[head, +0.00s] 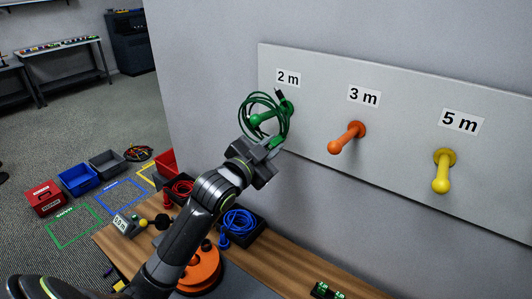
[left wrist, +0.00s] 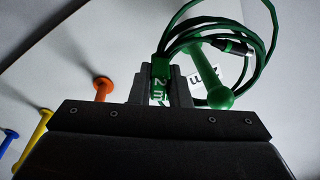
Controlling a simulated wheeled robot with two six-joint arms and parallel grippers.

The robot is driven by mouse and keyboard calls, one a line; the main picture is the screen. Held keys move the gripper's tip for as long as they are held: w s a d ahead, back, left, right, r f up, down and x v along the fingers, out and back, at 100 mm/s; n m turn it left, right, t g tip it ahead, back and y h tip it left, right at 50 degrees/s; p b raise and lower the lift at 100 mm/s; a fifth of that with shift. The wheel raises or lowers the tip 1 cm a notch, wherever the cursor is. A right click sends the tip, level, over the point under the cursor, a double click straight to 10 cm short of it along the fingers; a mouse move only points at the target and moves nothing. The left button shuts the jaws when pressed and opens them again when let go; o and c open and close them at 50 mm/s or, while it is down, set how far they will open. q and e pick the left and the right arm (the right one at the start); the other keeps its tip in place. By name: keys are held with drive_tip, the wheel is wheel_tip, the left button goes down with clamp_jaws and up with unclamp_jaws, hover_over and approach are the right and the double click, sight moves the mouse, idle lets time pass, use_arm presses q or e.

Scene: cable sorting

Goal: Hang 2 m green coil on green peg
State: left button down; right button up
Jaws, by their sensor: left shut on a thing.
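The green coil (head: 246,107), a looped green cable with a dark plug, hangs from my left gripper (head: 271,151) at the wall board. My left gripper (left wrist: 160,85) is shut on the coil's green "2 m" tag (left wrist: 160,72) in the left wrist view. The green peg (head: 262,117) sticks out below the "2 m" sign. The peg's round tip (left wrist: 220,97) shows just right of the fingers. In both views the loops overlap the peg and seem to surround it; contact is unclear. My right gripper is not in view.
An orange peg (head: 343,141) and a yellow peg (head: 441,175) stick out farther right on the board (head: 400,110). Below, the wooden table (head: 280,266) holds a blue coil (head: 238,222) and a red coil (head: 182,187) in dark bins. An orange spool (head: 202,273) stands nearby.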

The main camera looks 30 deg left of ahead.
use_arm(q)
drive_tip(key=w+d+f+b, duration=0.1)
drive_tip(key=w+f+b, duration=0.1)
drive_tip(key=w+b, duration=0.2)
drive_tip(key=shift+w+f, duration=0.35)
drive_tip(key=shift+w, duration=0.85)
drive_tip(key=shift+f, duration=0.1)
drive_tip(key=c, duration=1.3)
unclamp_jaws()
drive_tip(key=shift+s+a+b, duration=0.15)
drive_tip(key=shift+s+a, duration=0.2)
drive_tip(key=shift+s, duration=2.55)
drive_tip(key=shift+s+a+b, duration=0.2)
drive_tip(key=shift+s+a, duration=0.15)
drive_tip(key=shift+s, duration=2.5)
drive_tip(key=shift+s+a+b, duration=0.15)
drive_tip(key=shift+s+a, duration=0.2)
drive_tip(key=shift+s, duration=2.55)
